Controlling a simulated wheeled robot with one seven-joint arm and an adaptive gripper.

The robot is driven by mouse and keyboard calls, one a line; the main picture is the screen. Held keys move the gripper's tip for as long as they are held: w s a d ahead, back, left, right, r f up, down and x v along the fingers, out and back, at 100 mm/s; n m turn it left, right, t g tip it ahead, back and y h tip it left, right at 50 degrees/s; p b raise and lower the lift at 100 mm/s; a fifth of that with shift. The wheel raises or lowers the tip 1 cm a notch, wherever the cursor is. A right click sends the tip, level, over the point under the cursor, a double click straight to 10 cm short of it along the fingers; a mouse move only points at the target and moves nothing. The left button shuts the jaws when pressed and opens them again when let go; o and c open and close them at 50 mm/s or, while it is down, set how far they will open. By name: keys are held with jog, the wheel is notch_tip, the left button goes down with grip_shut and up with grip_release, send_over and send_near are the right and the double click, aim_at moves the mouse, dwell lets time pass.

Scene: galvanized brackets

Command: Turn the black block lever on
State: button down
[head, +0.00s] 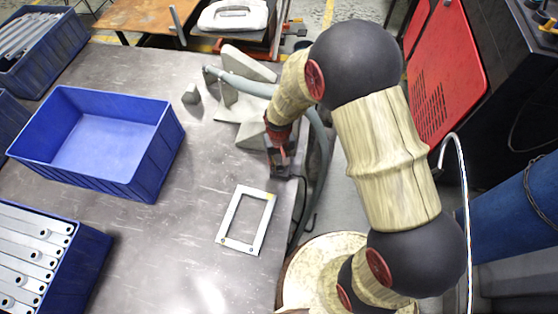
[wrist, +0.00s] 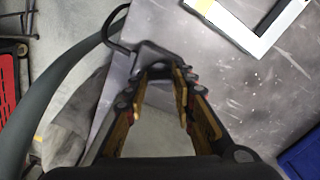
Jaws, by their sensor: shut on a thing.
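The black block (wrist: 150,50) sits at the table's edge, with a dark cable leading from it, in the wrist view. It shows as a small dark shape (head: 283,172) below my gripper in the head view. My gripper (head: 280,158) points down at it. In the wrist view, the fingertips of my gripper (wrist: 167,70) are at the block and closed on part of it. The fingers hide much of the block, and I cannot make out the lever's position.
A pale rectangular frame (head: 233,242) lies on the grey table (head: 185,220) nearby. An empty blue bin (head: 150,165) stands left, and another blue bin (head: 92,255) holds metal strips. Pale angular pieces (head: 240,108) and a grey hose (head: 245,84) lie behind my gripper.

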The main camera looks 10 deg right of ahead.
aim_at(279, 165)
jog(key=m+p, duration=0.2)
jog(key=m, duration=0.3)
jog(key=shift+m, duration=0.3)
dwell(0.4)
jog(key=c, duration=1.5)
grip_release()
notch_tip(279, 165, up, 12)
